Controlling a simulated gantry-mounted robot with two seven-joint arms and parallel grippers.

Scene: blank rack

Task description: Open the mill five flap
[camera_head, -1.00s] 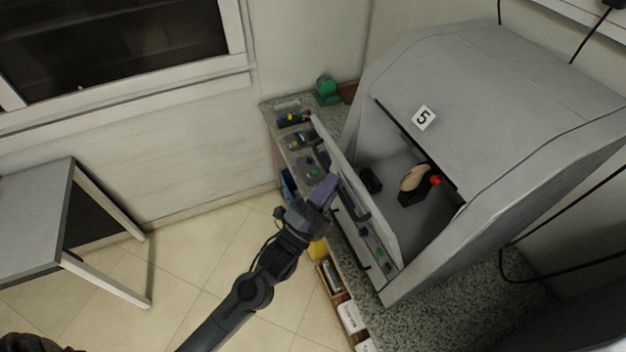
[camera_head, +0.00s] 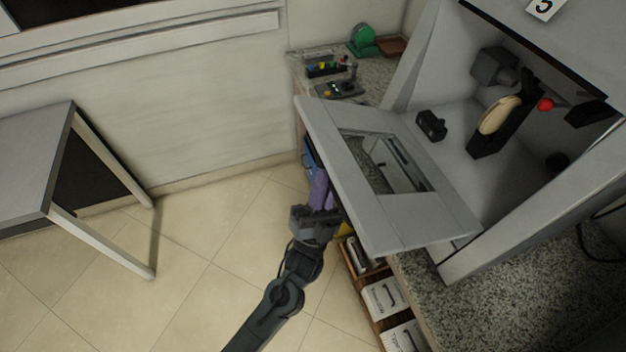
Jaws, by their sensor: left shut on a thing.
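The mill five flap (camera_head: 395,217) is a pale grey panel with a rectangular window. It hangs open, tilted outward from the front of the grey mill housing, which carries a number 5 sign (camera_head: 543,8). My left gripper (camera_head: 321,190) is at the flap's outer lower-left edge, partly behind it, and is shut on the flap's handle. The handle's grip point is hidden by the flap. Inside the housing (camera_head: 455,165) I see a tan oval piece (camera_head: 499,115), a red knob (camera_head: 545,105) and dark fittings. My right gripper is not in view.
A speckled counter (camera_head: 460,310) runs under the mill, with small tools and a green object (camera_head: 363,40) at its far end. Labelled boxes (camera_head: 385,299) sit on a shelf below. A grey table (camera_head: 40,170) stands left; tiled floor between is clear.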

